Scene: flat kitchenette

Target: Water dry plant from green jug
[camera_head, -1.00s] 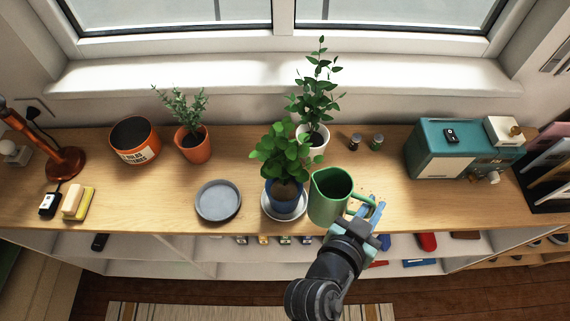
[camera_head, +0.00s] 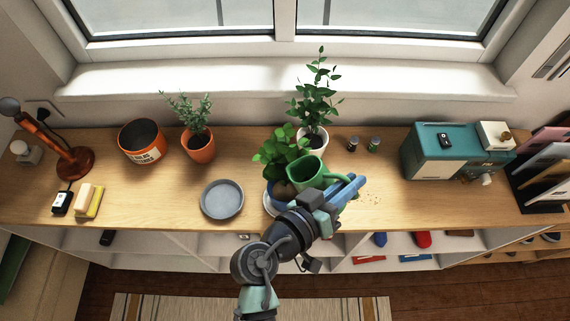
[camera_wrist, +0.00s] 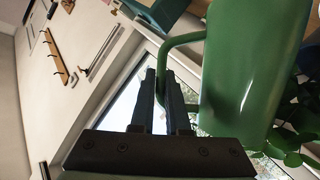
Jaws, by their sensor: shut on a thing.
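The green jug (camera_head: 309,172) is held up at the leafy plant (camera_head: 277,150) in the blue pot (camera_head: 272,189), covering part of that pot. The jug's mouth faces up toward the head camera; I see no water coming out. My gripper (camera_head: 350,185) is shut on the jug's handle, to the right of its body. In the wrist view the jug (camera_wrist: 250,75) fills the right side, with its handle at the fingers (camera_wrist: 160,85). The blue pot stands on a pale saucer (camera_head: 268,207), mostly hidden by my arm. I cannot tell which plant is dry.
A tall plant in a white pot (camera_head: 314,140) stands just behind. A plant in a terracotta pot (camera_head: 198,148), an orange planter (camera_head: 140,143) and a grey dish (camera_head: 221,199) are to the left. Crumbs (camera_head: 372,196) lie right of the gripper; a teal box (camera_head: 430,157) stands farther right.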

